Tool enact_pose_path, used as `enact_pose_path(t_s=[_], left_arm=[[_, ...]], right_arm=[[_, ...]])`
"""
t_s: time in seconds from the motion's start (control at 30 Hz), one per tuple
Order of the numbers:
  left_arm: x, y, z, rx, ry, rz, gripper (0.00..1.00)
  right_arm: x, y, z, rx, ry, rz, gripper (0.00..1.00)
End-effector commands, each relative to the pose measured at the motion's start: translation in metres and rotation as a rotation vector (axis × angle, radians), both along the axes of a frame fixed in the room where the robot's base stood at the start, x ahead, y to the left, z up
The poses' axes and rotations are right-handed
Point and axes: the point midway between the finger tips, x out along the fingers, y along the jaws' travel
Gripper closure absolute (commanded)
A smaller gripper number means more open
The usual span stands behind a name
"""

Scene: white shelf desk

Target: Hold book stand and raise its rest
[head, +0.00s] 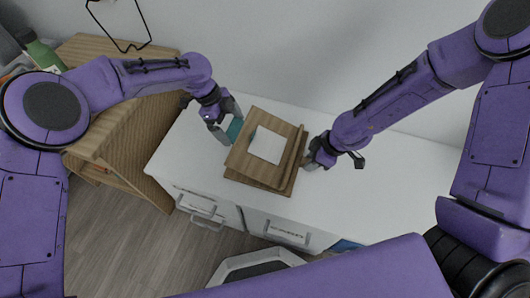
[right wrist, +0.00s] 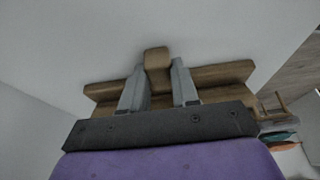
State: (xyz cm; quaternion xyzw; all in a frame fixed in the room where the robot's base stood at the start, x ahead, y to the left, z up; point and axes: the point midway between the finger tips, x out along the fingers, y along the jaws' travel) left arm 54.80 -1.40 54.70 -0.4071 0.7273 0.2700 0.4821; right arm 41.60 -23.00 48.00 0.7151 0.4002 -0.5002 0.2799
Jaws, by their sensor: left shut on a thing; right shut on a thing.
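The wooden book stand (head: 241,161) is on the white desk in the middle of the head view, with a white sheet or pad (head: 266,145) on its panel. Its upper panel appears tilted above the base. My left gripper (head: 231,127) is at the stand's upper left edge, shut; its exact contact is hard to see. My right gripper (head: 306,163) is at the stand's right edge. In the right wrist view its two grey fingers (right wrist: 158,88) are shut on a small wooden block (right wrist: 157,58) of the stand.
The white desktop (head: 385,190) is clear to the right of the stand. A wooden slanted unit (head: 135,125) stands at the left, with a green bottle (head: 43,52) behind it. White drawers (head: 285,232) are under the desk's front edge. A teal piece (head: 235,129) shows beside my left gripper.

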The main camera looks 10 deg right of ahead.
Motion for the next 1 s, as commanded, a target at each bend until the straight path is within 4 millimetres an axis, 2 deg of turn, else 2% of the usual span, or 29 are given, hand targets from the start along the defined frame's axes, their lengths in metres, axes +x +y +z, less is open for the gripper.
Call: enact_pose_path(t_s=[0.33, 0.73, 1.0], left_arm=[[0.000, -0.002, 0.003, -0.003, -0.001, 0.000, 0.34], [-0.005, -0.009, 0.022, -0.004, -0.001, 0.001, 0.34], [-0.005, -0.010, 0.023, -0.004, 0.000, 0.001, 0.34]], right_arm=[[-0.001, 0.000, 0.000, 0.000, 0.001, 0.000, 1.00], [0.000, 0.000, 0.000, 0.000, 0.001, 0.000, 1.00], [-0.001, 0.000, 0.000, 0.000, 0.001, 0.000, 1.00]])
